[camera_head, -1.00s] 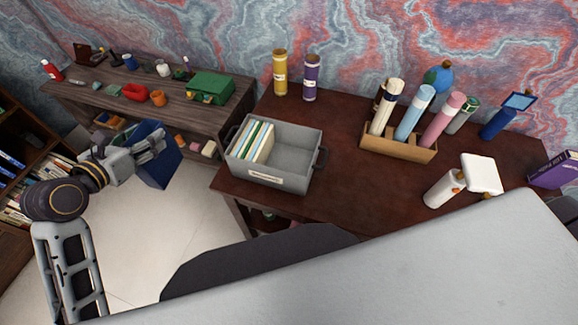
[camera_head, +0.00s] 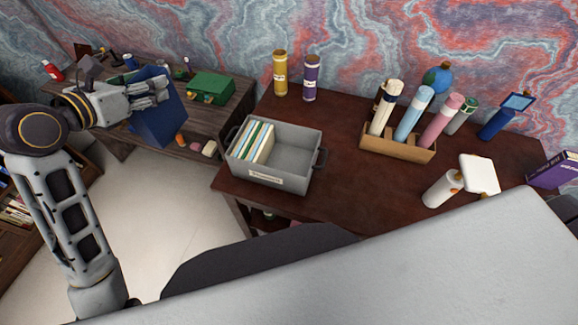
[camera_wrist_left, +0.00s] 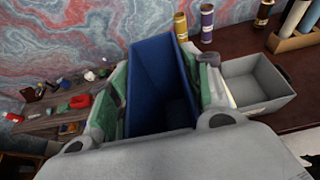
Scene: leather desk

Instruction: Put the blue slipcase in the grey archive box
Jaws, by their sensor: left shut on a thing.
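The blue slipcase (camera_head: 158,118) is held in the air by my left gripper (camera_head: 150,92), left of the desk and in front of the side shelf. In the left wrist view the slipcase (camera_wrist_left: 160,85) sits between the two fingers, its open hollow facing the camera. The grey archive box (camera_head: 292,178) stands on the left end of the desk, to the right of the slipcase and apart from it. Several thin files fill its left part; its right part is empty. The box also shows in the left wrist view (camera_wrist_left: 262,82). My right gripper is not seen.
A yellow tube (camera_head: 280,74) and a purple tube (camera_head: 311,78) stand behind the box. A cardboard holder (camera_head: 398,147) with several tubes is to its right. A low side shelf (camera_head: 232,108) carries a green box (camera_head: 211,87). Desk between box and holder is clear.

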